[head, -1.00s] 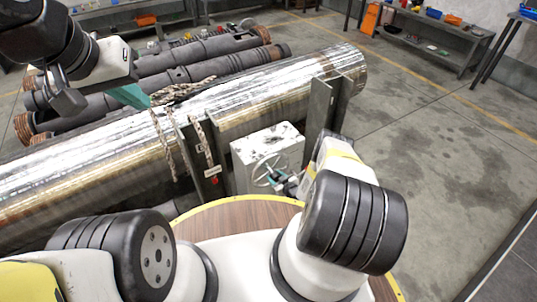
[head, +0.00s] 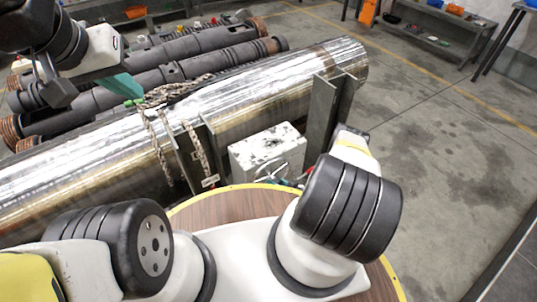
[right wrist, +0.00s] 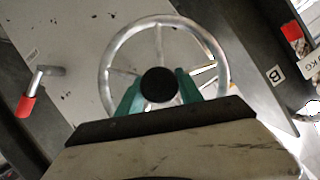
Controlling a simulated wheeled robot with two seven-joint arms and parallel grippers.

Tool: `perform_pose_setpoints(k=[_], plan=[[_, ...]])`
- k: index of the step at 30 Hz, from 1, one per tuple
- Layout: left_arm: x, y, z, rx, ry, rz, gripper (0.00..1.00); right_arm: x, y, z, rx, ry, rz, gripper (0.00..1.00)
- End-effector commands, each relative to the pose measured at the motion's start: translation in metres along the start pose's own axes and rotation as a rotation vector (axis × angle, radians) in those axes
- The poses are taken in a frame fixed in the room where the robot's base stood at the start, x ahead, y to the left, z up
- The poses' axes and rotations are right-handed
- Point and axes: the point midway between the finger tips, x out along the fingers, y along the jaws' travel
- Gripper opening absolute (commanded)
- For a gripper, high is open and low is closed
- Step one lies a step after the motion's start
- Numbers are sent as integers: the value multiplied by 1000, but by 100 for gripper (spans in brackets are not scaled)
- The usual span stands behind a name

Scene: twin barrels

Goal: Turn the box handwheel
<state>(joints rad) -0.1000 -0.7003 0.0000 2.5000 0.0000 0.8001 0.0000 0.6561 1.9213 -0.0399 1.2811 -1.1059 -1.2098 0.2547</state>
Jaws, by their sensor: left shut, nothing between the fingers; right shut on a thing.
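The box (head: 262,147) is pale with dark marks and stands in front of the big shiny pipe. Its handwheel shows only in small part in the head view, low on the box's front. In the right wrist view the handwheel (right wrist: 104,65) is a silver ring with thin spokes. My right gripper (right wrist: 159,82) has its green fingers on either side of a dark round piece near the wheel's middle and is shut on the handwheel. In the head view my right fingers are mostly hidden. My left gripper (head: 128,87) is shut and empty above the pipes, at the upper left.
The shiny pipe (head: 90,165) lies behind the box, with chains (head: 196,150) over it. A dark upright post (head: 320,115) stands right of the box. A red-handled lever (right wrist: 30,95) is left of the wheel. Open floor (head: 450,150) lies to the right.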

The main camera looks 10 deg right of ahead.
Motion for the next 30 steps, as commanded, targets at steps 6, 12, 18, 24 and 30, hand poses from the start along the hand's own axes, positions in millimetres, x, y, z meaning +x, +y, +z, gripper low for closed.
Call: perform_pose_setpoints(k=[6,12,18,24,30], plan=[[0,0,0,0,0,0,0,-1,0,2,140,1,-59,0],[0,0,0,0,0,0,0,0,0,2,225,3,-94,0],[0,0,0,0,0,0,0,0,0,2,266,4,-111,0],[0,0,0,0,0,0,0,0,0,2,277,4,-114,0],[0,0,0,0,0,0,0,0,0,2,276,4,-114,0]])
